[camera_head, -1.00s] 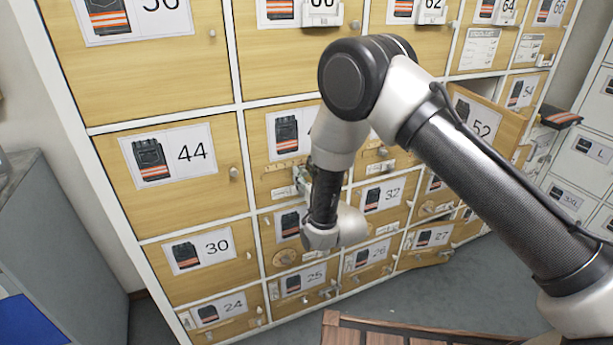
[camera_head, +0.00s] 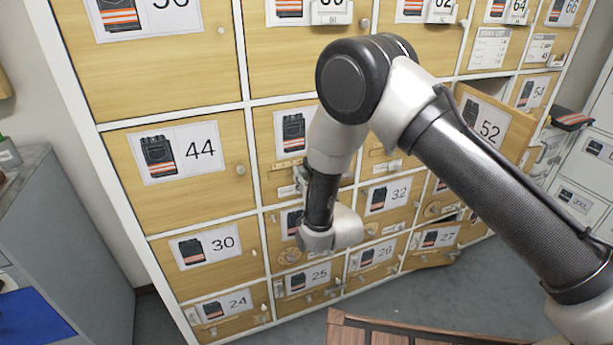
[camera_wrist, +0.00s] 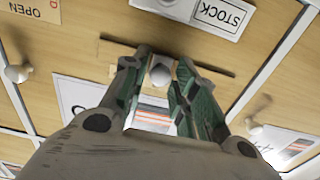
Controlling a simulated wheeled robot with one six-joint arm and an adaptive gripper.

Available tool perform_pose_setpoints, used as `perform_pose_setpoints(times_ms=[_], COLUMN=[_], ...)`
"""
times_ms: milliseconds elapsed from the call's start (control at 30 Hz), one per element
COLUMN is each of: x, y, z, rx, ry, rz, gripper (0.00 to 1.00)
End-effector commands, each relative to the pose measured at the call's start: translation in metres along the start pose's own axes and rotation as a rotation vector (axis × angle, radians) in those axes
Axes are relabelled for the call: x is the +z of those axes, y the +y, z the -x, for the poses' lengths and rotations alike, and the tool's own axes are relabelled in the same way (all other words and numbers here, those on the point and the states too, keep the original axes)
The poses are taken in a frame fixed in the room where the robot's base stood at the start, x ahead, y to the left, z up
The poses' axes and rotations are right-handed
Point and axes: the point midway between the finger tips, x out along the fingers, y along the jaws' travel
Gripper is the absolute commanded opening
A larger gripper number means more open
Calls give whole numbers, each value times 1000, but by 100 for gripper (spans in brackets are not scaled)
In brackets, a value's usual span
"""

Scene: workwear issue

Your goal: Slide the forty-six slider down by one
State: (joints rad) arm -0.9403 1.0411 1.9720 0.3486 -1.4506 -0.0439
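The forty-six door (camera_head: 265,135) is in the middle column, right of the 44 door; my arm hides its number. A slotted strip (camera_head: 289,163) crosses its lower part. In the wrist view a pale round slider knob (camera_wrist: 161,73) sits at a long dark slot (camera_wrist: 215,69). My gripper (camera_wrist: 162,62) has its two green fingers on either side of the knob, with a narrow gap seeming to show beside it. In the head view my gripper (camera_head: 300,178) is at the lower part of this door, mostly hidden by my wrist.
The 44 door (camera_head: 215,195) and 30 door (camera_head: 238,265) are shut. The 52 door (camera_head: 515,125) stands open at the right. A STOCK label (camera_wrist: 218,14) and an OPEN label (camera_wrist: 35,8) show upside down. A brown wooden surface (camera_head: 400,335) is at the front. Floor shows in front of the lockers.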

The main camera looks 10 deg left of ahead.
Motion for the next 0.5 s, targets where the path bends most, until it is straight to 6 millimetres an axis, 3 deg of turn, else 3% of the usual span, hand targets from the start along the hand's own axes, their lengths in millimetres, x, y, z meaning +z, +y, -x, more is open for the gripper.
perform_pose_setpoints(times_ms=[367,500], x=[0,1], y=[0,-1], z=[2,18], rx=[0,-1], ry=[-1,-3], rz=[0,0], gripper=[41,41])
